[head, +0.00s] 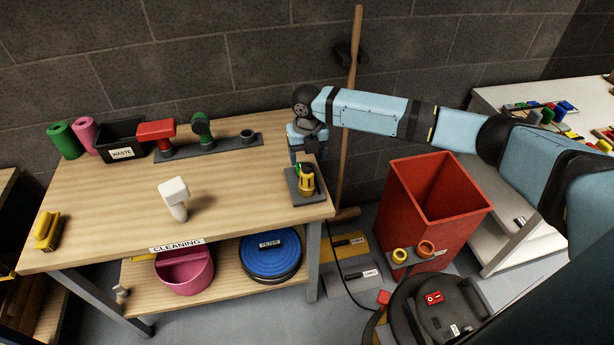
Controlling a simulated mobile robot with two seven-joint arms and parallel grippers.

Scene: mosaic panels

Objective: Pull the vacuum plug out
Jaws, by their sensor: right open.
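A yellow and black plug (307,181) stands upright in a dark socket block (311,198) at the right front corner of the wooden bench (232,190). My right gripper (305,165) points down directly over the plug. It is open, with its fingers close around or just above the plug's top; I cannot tell whether they touch it. The gripper partly hides the plug's top. A thin black cord (334,250) hangs past the bench's right edge toward the round dark vacuum (437,308) on the floor, which has a red switch. My left gripper is not in view.
A white-headed tool (174,197) and a yellow brush (47,231) lie on the bench. A waste bin (121,141) and a rack (222,147) stand at the back. A broom handle (352,100) and red bin (420,205) stand to the right.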

